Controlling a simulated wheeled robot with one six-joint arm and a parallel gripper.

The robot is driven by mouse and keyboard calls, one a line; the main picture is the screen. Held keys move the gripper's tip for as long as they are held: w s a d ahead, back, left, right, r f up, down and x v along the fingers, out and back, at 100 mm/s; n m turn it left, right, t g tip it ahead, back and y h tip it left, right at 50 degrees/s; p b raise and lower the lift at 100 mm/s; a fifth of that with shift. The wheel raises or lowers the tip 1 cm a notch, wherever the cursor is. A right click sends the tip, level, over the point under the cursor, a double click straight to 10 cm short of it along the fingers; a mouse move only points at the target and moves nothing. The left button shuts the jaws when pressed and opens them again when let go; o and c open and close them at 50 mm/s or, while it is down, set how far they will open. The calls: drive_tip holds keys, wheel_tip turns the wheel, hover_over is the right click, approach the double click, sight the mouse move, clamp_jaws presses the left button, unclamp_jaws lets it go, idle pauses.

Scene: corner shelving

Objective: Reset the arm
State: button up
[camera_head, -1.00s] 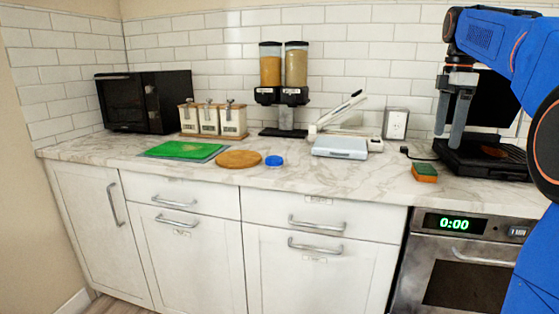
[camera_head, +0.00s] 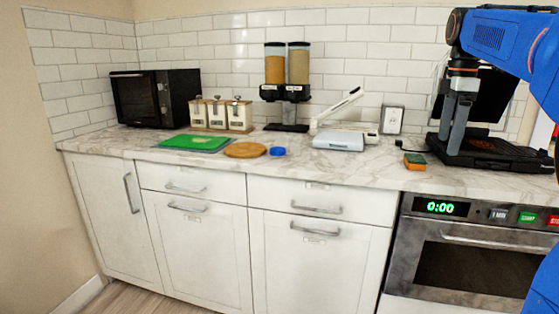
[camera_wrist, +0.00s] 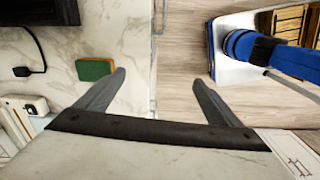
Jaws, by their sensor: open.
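My blue arm comes in from the right in the head view. My gripper (camera_head: 449,140) hangs fingers-down in front of the black appliance on the right of the counter. In the wrist view my gripper (camera_wrist: 158,77) is open, with its two grey fingers well apart and nothing between them. The gap lies over the counter's front edge and the wood floor. A green and orange sponge (camera_head: 414,161) lies on the counter left of the gripper; it also shows in the wrist view (camera_wrist: 94,69) just left of the left finger, apart from it.
The marble counter (camera_head: 330,170) holds a microwave (camera_head: 155,97), canisters (camera_head: 221,115), a dispenser (camera_head: 287,75), a green board (camera_head: 196,142), a round wooden board (camera_head: 245,150), a blue lid (camera_head: 277,151), a scale (camera_head: 339,142) and the black appliance (camera_head: 495,152). An oven (camera_head: 470,255) sits below right.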

drive_tip(key=s+a+f+m+t, duration=0.1)
drive_tip(key=s+a+f+m, duration=0.3)
drive_tip(key=s+f, duration=0.5)
drive_tip(key=s+a+f+m+t, duration=0.2)
drive_tip(key=s+a+f+m, duration=0.3)
drive_tip(key=s+f, duration=0.5)
drive_tip(key=s+a+f+m+t, duration=0.1)
drive_tip(key=s+a+f+m, duration=0.3)
drive_tip(key=s+f, duration=0.5)
wheel_tip(320, 180, down, 2)
drive_tip(key=shift+s+a+f+m, duration=0.15)
drive_tip(key=shift+a+m, duration=0.15)
drive_tip(key=shift+a, duration=0.2)
drive_tip(key=shift+o, duration=0.5)
